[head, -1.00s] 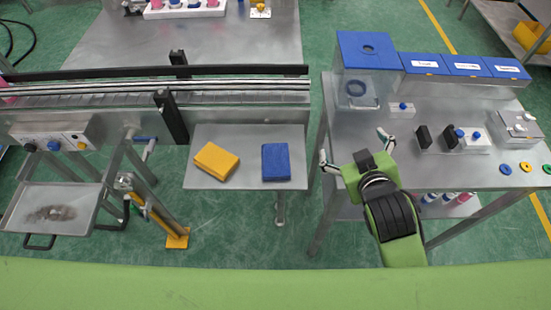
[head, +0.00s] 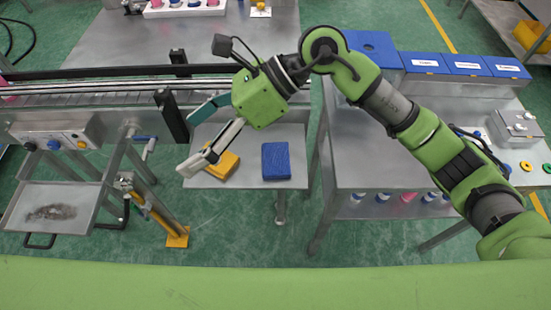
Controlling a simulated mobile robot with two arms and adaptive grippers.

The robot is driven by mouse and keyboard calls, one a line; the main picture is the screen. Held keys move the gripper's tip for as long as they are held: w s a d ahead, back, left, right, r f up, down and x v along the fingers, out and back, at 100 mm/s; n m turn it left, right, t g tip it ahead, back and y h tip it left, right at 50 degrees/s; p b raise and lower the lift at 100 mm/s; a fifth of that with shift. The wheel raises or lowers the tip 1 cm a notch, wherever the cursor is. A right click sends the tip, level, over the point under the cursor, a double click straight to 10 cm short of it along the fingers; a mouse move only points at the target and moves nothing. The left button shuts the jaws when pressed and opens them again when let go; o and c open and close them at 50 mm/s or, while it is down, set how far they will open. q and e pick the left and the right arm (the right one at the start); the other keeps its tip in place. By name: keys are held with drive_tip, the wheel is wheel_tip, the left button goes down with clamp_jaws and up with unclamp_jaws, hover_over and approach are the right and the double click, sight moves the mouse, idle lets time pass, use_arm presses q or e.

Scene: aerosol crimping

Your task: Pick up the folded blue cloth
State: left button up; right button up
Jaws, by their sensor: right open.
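The folded blue cloth (head: 276,161) lies flat on the right part of a small metal shelf in front of the conveyor. My right gripper (head: 193,140) reaches in from the right, above the left part of that shelf. It is open, with its two fingers spread and pointing left, and holds nothing. The gripper is to the left of the blue cloth and apart from it. A yellow cloth or sponge (head: 224,167) lies on the shelf, partly hidden behind the lower finger. My left gripper is out of view.
The small metal shelf (head: 250,183) has bare room around the blue cloth. The conveyor (head: 60,94) runs behind it. A metal workbench (head: 375,170) with blue-lidded boxes (head: 467,66) stands at the right, partly hidden by my arm. A soiled tray (head: 85,194) is at the left.

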drive_tip(key=w+d+f+n+t+h, duration=0.1)
drive_tip(key=w+d+f+t+h, duration=0.1)
drive_tip(key=w+d+f+h, duration=0.55)
drive_tip(key=t+h, duration=0.1)
drive_tip(key=h, duration=0.1)
approach(276, 158)
wheel_tip(276, 158, down, 3)
drive_tip(key=shift+s+a+r+p, duration=0.1)
drive_tip(key=shift+s+r+p, duration=0.05)
drive_tip(key=shift+p, duration=1.1)
drive_tip(key=shift+f+t, duration=0.3)
drive_tip(key=f+p, duration=0.1)
drive_tip(key=f, duration=0.1)
drive_tip(key=a+f+p, duration=0.1)
drive_tip(key=f+p, duration=0.1)
drive_tip(key=shift+s+f, duration=0.2)
drive_tip(key=shift+f, duration=0.05)
drive_tip(key=shift+a+f, duration=0.1)
drive_tip(key=shift+f, duration=0.25)
drive_tip(key=c, duration=1.1)
